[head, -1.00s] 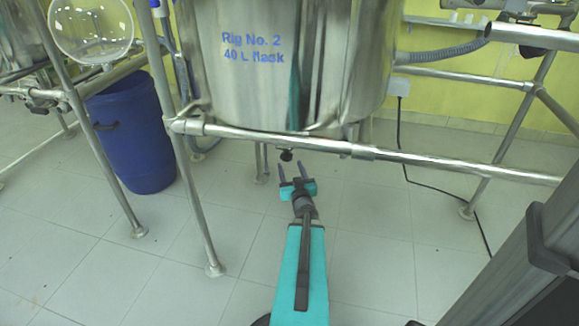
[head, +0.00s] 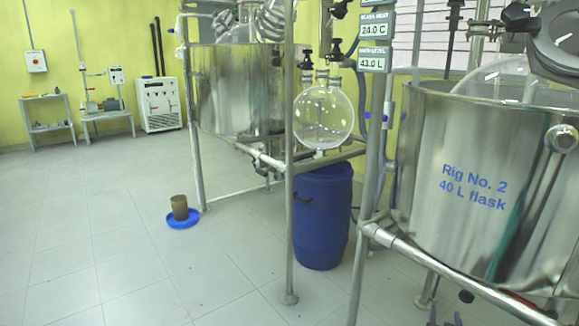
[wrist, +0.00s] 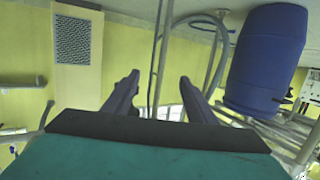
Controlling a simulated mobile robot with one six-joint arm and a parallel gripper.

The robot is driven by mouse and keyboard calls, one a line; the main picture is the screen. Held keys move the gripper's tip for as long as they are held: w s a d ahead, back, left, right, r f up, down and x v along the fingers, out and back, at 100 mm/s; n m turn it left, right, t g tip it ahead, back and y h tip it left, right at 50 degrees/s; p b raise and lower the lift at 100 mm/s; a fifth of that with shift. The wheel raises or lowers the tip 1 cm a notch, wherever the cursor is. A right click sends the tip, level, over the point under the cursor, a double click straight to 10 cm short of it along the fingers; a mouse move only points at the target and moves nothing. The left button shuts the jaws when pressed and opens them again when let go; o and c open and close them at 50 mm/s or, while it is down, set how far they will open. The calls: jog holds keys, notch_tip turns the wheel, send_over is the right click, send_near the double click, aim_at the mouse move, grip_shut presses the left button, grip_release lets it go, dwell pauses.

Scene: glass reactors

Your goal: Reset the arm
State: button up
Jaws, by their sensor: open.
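My gripper (wrist: 161,88) is open and empty in the wrist view, with its two dark fingers apart and nothing between them. In the head view only the tips of my gripper (head: 445,319) show at the bottom edge, below the steel vessel marked Rig No. 2, 40 L flask (head: 470,185). The rest of the arm is out of the head view. The wrist picture is tipped over, with the blue drum (wrist: 267,58) at its upper right, apart from the fingers.
Rig frame tubes (head: 368,170) stand close on the right. A blue drum (head: 322,215) stands under a round glass flask (head: 323,117). A brown container (head: 180,207) sits in a blue dish (head: 183,220) on the floor. The floor (head: 90,240) at left is clear.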

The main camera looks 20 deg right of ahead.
jog(key=w+a+f+n+g+y+p, duration=0.1)
jog(key=a+f+g+y+p, duration=0.2)
jog(key=a, duration=0.7)
jog(key=w+a+f+n+g+y+p, duration=0.1)
jog(key=a+f+g+y+p, duration=0.15)
jog(key=a+p, duration=0.55)
jog(key=w+a+f+n+g+y+p, duration=0.15)
jog(key=a+f, duration=0.25)
jog(key=a, duration=0.8)
jog(key=s+a+r+n+g+y+p, duration=0.1)
jog(key=s+a+r+n+g+p, duration=0.1)
jog(key=s+a, duration=0.5)
jog(key=s+a+r+n+g+y+p, duration=0.1)
jog(key=s+a+g+p, duration=0.3)
jog(key=a, duration=0.7)
jog(key=s+a+r+n+g+y+p, duration=0.2)
jog(key=s+a+p, duration=0.4)
jog(key=s+a, duration=0.4)
jog(key=shift+s+r+n+g, duration=0.35)
jog(key=shift+s+r+g, duration=0.1)
jog(key=shift+r+g, duration=0.35)
jog(key=shift+o, duration=0.6)
